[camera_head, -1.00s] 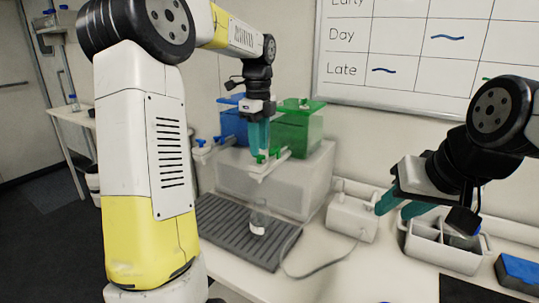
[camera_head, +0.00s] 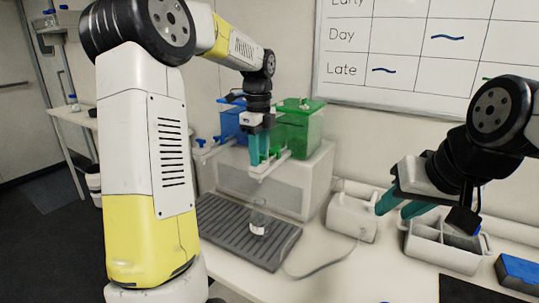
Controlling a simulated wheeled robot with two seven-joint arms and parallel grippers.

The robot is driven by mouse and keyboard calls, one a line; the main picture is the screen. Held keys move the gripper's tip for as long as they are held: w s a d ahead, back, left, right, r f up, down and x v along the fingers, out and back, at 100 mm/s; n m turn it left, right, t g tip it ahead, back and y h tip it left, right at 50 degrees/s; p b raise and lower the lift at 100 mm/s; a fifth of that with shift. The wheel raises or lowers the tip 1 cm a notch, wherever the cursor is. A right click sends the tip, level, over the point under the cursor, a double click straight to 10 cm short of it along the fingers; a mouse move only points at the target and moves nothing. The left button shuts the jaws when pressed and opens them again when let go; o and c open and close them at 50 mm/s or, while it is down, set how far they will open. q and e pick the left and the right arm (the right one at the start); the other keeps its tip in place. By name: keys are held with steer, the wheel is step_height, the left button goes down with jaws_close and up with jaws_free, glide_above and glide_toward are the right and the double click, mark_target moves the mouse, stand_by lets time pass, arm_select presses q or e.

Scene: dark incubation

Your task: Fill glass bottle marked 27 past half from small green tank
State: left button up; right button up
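The small green tank (camera_head: 299,132) stands on a pale stand at the back, with a tap on a pale arm (camera_head: 270,168) at its front. My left gripper (camera_head: 259,160) points down at this tap, its teal fingers close together. Whether they touch or grip the tap handle is hidden. A clear glass bottle (camera_head: 259,219) with a white label stands upright on the dark ribbed drip tray (camera_head: 228,228), below the tap arm. Its number is too small to read, and I cannot make out any liquid in it. My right gripper (camera_head: 397,209) is open and empty at the right.
A blue tank (camera_head: 232,122) with its own tap stands left of the green one. A white device (camera_head: 352,216) with a cable sits right of the tray. A divided grey caddy (camera_head: 441,246) and a blue box (camera_head: 520,272) are further right.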

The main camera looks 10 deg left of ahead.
arm_select(q)
steer(key=shift+r, duration=0.25)
steer(key=shift+r, duration=1)
steer(key=shift+c, duration=0.4)
jaws_close()
stand_by(1.0)
